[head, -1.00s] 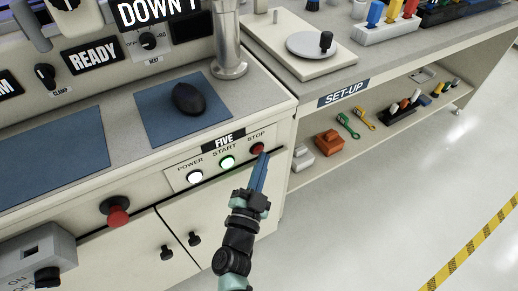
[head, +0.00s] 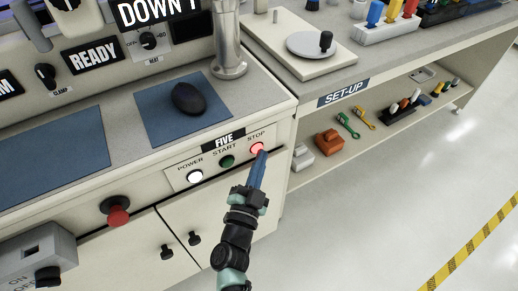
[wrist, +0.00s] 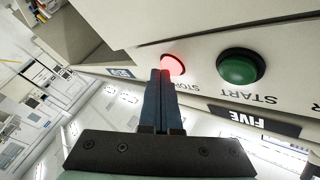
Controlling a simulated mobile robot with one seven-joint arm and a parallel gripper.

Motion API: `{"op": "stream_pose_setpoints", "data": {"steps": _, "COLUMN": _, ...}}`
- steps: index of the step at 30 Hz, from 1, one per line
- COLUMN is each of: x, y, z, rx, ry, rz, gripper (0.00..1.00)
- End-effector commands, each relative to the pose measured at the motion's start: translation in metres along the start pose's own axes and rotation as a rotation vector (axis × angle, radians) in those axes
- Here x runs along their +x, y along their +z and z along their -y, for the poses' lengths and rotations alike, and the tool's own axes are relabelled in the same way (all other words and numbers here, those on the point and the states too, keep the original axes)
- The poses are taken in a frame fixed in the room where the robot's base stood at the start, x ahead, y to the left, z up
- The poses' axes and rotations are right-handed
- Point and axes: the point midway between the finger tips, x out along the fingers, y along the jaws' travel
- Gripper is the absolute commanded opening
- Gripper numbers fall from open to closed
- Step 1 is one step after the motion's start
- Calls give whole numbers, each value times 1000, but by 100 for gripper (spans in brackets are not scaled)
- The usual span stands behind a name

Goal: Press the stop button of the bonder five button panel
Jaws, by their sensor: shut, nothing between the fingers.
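The five button panel (head: 212,167) is on the cabinet front, under a black label reading FIVE. Its stop button (head: 257,148) is at the right end and glows red. The start button (head: 227,161) in the middle is dark green, and the power button (head: 195,177) at the left is lit white. My gripper (head: 262,155) is shut and empty, its blue fingertips at the stop button's lower right edge. In the wrist view the fingertips (wrist: 160,73) overlap part of the glowing stop button (wrist: 173,65); whether they touch it I cannot tell. The start button (wrist: 240,67) is beside it.
A red mushroom button (head: 117,210) sits on the cabinet front to the left. Black door knobs (head: 194,239) stick out below the panel. A set-up bench (head: 343,93) with a shelf of small parts stands to the right.

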Motion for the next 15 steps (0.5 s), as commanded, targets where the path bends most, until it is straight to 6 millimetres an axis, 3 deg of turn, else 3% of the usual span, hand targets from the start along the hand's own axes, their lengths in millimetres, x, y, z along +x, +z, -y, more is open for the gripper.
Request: {"op": "stream_pose_setpoints", "data": {"steps": 15, "x": -7, "y": -4, "z": -4, "rx": 1, "ry": 0, "rz": 2, "gripper": 0}}
